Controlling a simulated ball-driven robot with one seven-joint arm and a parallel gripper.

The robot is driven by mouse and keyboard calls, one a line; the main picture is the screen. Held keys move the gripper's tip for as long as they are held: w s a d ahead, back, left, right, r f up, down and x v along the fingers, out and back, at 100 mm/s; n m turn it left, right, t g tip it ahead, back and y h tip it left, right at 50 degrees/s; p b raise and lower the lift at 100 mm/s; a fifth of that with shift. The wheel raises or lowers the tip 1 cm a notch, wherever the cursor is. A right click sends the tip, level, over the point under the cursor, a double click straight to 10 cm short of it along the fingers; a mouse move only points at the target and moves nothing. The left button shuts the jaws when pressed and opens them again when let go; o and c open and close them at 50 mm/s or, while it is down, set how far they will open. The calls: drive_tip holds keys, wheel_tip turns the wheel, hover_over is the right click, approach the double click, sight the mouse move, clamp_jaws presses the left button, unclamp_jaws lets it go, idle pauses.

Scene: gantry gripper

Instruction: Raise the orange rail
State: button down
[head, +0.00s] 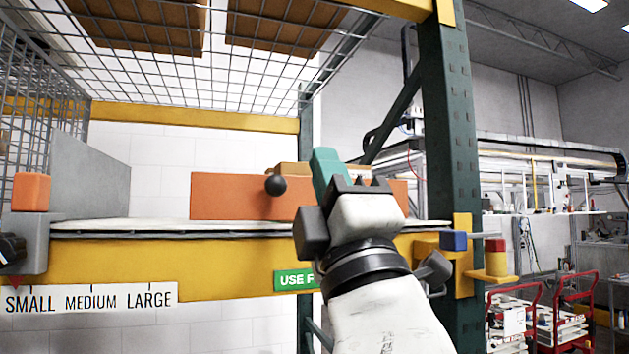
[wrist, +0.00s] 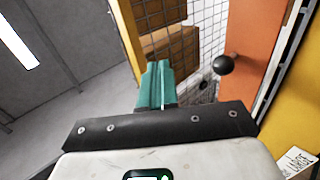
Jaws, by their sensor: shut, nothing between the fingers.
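The orange rail (head: 228,198) is a long flat bar standing on edge along the front of the shelf in the head view. A round black knob (head: 276,185) sticks out from its face. In the wrist view the orange rail (wrist: 252,38) runs down the right side, with the black knob (wrist: 223,65) on it. My gripper (head: 324,156) has teal fingers, shut together and empty. It is in front of the rail, right of the knob, and hides part of the rail. In the wrist view the fingertips (wrist: 158,68) are left of the knob, apart from it.
The shelf has a yellow beam (head: 225,268) with a SMALL MEDIUM LARGE label (head: 90,299). A green post (head: 455,140) stands at the right. An orange block (head: 31,191) is at the left. Brown boxes sit on the wire rack above. A cardboard box shows behind the rail.

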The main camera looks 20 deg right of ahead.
drive_tip(key=shift+s, duration=1.1)
drive_tip(key=w+d+f+m+g+h, duration=0.1)
drive_tip(key=w+d+f+m+g, duration=0.25)
drive_tip(key=f, duration=0.65)
drive_tip(key=w+d+f+m+g+h, duration=0.1)
drive_tip(key=w+d+f+m+g, duration=0.3)
drive_tip(key=f, duration=0.6)
wheel_tip(320, 180, down, 23)
drive_tip(key=s+d+m+g, duration=0.1)
drive_tip(key=d+m+g, duration=0.15)
drive_tip(key=g, duration=0.35)
drive_tip(key=s+d+f+m+g+y, duration=0.1)
drive_tip(key=s+d+f+m+g, duration=0.3)
drive_tip(key=s+f, duration=0.8)
drive_tip(key=s+a+f+m+g, duration=0.1)
drive_tip(key=s+f+m+g, duration=0.1)
drive_tip(key=s+f+g, duration=0.9)
drive_tip(key=s+f+m+t, duration=0.1)
drive_tip(key=s+f+m, duration=0.1)
drive_tip(key=s+f, duration=0.6)
drive_tip(key=shift+s+d+m+y, duration=0.3)
drive_tip(key=shift+s+y, duration=0.1)
